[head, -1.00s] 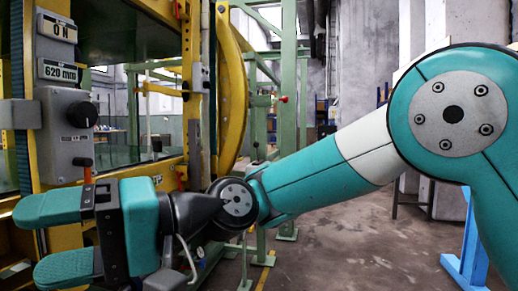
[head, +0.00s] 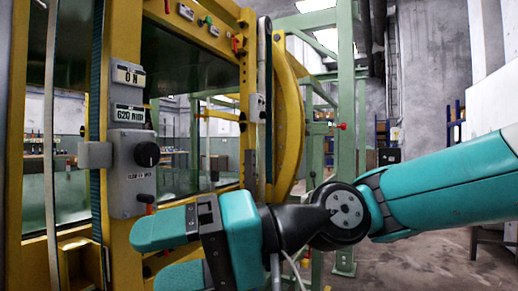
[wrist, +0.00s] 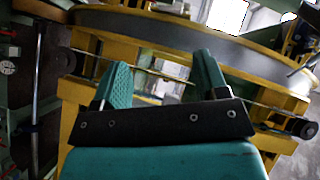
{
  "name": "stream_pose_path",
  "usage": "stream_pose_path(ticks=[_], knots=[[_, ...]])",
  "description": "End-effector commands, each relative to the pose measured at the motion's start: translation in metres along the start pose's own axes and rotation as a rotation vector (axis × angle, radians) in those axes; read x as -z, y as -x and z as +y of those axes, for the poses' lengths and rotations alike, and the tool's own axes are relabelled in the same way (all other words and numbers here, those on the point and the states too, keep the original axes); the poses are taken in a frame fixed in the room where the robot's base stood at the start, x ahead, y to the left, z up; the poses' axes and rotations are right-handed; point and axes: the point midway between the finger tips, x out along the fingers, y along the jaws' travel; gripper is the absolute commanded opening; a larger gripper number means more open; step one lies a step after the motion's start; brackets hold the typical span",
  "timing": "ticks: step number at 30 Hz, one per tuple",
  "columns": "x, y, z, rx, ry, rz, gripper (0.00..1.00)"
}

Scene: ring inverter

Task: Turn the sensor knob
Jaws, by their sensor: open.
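The sensor knob (head: 147,154) is a round black knob on the front of a grey control box (head: 128,178) on a yellow frame post. Small lettering sits below it, too blurred to read. My teal gripper (head: 155,258) is open and empty, below the box in the head view, its fingers pointing left. It is apart from the knob. In the wrist view my gripper (wrist: 160,60) shows two spread fingers with nothing between them. I cannot make out the sensor knob for sure in the wrist view.
Above the box are an "ON" label (head: 129,75) and a "620 mm" label (head: 128,115). An orange-tipped lever (head: 148,200) is at the box's lower edge. A yellow frame and large ring (head: 288,115) stand right of it. Open floor lies at the right.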

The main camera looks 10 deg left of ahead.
Motion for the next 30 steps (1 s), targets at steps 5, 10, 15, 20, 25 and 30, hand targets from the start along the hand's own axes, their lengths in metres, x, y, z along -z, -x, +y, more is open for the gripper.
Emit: stream_pose_path(ticks=[5,10,15,20,25,30], knots=[[0.010,0.025,-0.025,-0.106,0.029,0.017,0.67],[0.014,0.048,-0.038,-0.211,0.051,0.026,0.67],[0.015,0.071,-0.050,-0.309,0.065,0.028,0.67],[0.013,0.088,-0.057,-0.377,0.073,0.024,0.67],[0.010,0.097,-0.059,-0.416,0.075,0.022,0.67],[0.009,0.099,-0.057,-0.426,0.076,0.020,0.67]])
